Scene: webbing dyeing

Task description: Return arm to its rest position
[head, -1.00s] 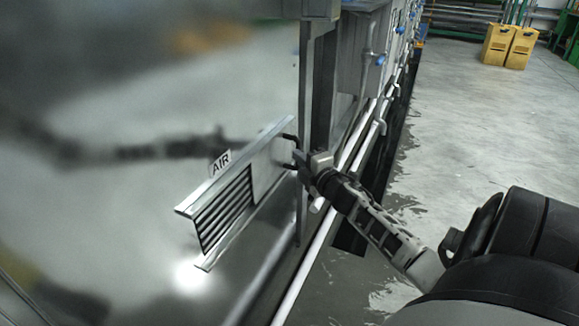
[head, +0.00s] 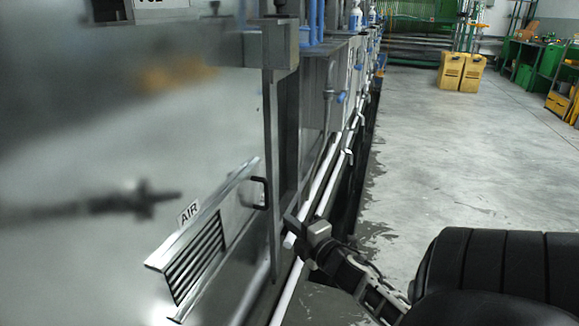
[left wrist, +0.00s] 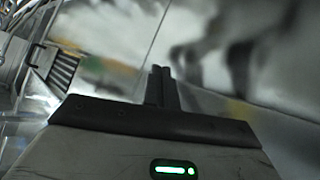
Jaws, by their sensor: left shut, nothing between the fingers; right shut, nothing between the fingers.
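The handle is on the slatted metal AIR panel (head: 206,237), set on the shiny machine wall. My left gripper shows in the left wrist view (left wrist: 163,72), its two fingers together and empty, in front of a blurred metal surface.
The reflective machine wall (head: 110,110) fills the left. White pipes (head: 318,190) run low along the machine. Open grey floor (head: 455,150) lies to the right, with yellow bins (head: 460,72) and a green bench (head: 525,60) far back.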

